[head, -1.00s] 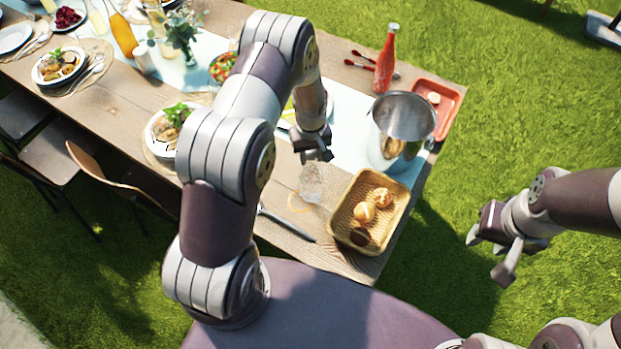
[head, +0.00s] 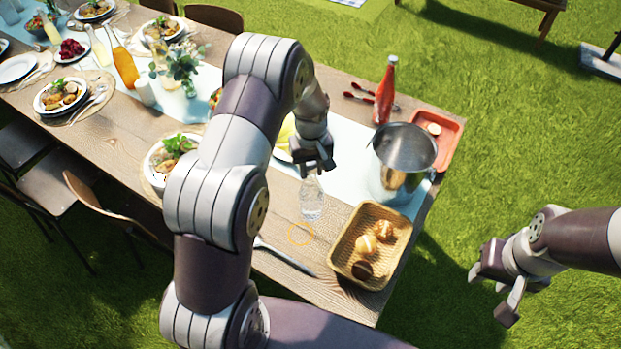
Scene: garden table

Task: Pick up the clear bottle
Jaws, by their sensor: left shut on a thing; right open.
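The clear bottle (head: 312,198) hangs upright below my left gripper (head: 313,170), over the wooden table near its front edge. My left gripper is shut on its upper part, and the fingers hide the top. The bottle seems a little above the tabletop. My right gripper (head: 502,290) is open and empty, out over the grass to the right of the table.
A wicker basket with bread (head: 345,262) stands right of the bottle. Behind it are a metal pot (head: 405,150), a red tray (head: 452,140) and a red bottle (head: 384,95). An orange ring (head: 300,234) and a utensil (head: 285,258) lie in front.

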